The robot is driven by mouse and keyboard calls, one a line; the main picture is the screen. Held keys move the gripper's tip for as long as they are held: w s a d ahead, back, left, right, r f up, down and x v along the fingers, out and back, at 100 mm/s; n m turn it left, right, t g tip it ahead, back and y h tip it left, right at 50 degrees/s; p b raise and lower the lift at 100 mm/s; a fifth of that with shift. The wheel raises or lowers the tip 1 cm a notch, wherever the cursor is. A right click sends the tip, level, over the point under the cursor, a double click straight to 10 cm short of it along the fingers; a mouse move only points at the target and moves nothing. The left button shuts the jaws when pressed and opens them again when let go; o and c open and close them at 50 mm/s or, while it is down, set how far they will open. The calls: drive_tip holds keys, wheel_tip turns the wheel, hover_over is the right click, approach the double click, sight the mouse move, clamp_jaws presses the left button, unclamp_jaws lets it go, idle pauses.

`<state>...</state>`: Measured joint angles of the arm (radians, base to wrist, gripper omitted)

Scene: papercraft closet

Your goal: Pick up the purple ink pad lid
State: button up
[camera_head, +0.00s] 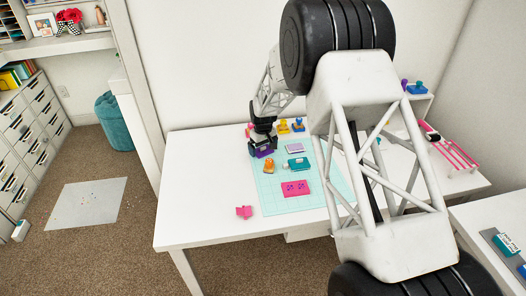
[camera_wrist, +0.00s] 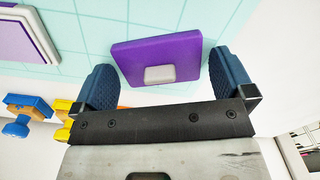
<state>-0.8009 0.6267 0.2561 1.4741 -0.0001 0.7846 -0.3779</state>
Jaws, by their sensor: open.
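The purple ink pad lid (camera_wrist: 140,56) lies at the left edge of the cutting mat, with a small grey block on its face. In the head view the lid (camera_head: 264,152) shows just below my gripper (camera_head: 261,138), partly covered by it. In the wrist view my gripper (camera_wrist: 161,64) is open, with one blue finger on each side of the lid. A gap shows at the left finger; the right finger is close to the lid's edge, and I cannot tell whether it touches. The open purple ink pad (camera_wrist: 22,36) is apart from the lid; it also shows in the head view (camera_head: 295,147).
On the light teal mat (camera_head: 274,203) are a teal item (camera_head: 298,164), an orange stamp (camera_head: 269,166) and a pink card (camera_head: 295,188). A pink piece (camera_head: 243,212) lies on the white table (camera_head: 200,190), whose left side is mostly clear.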

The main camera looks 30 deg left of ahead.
drive_tip(key=shift+c, duration=0.3)
drive_tip(key=c, duration=0.7)
drive_tip(key=shift+o, duration=0.2)
drive_tip(key=shift+r, duration=5)
drive_tip(key=w+d+f+m, duration=0.1)
drive_tip(key=w+d, duration=0.2)
drive_tip(key=w+d+f+m, duration=0.1)
drive_tip(key=w+d, duration=0.2)
drive_tip(key=d, duration=0.1)
drive_tip(key=w+d+f+m, duration=0.1)
drive_tip(key=w+d+m, duration=0.1)
drive_tip(key=w+d, duration=0.1)
drive_tip(key=shift+w+d, duration=0.25)
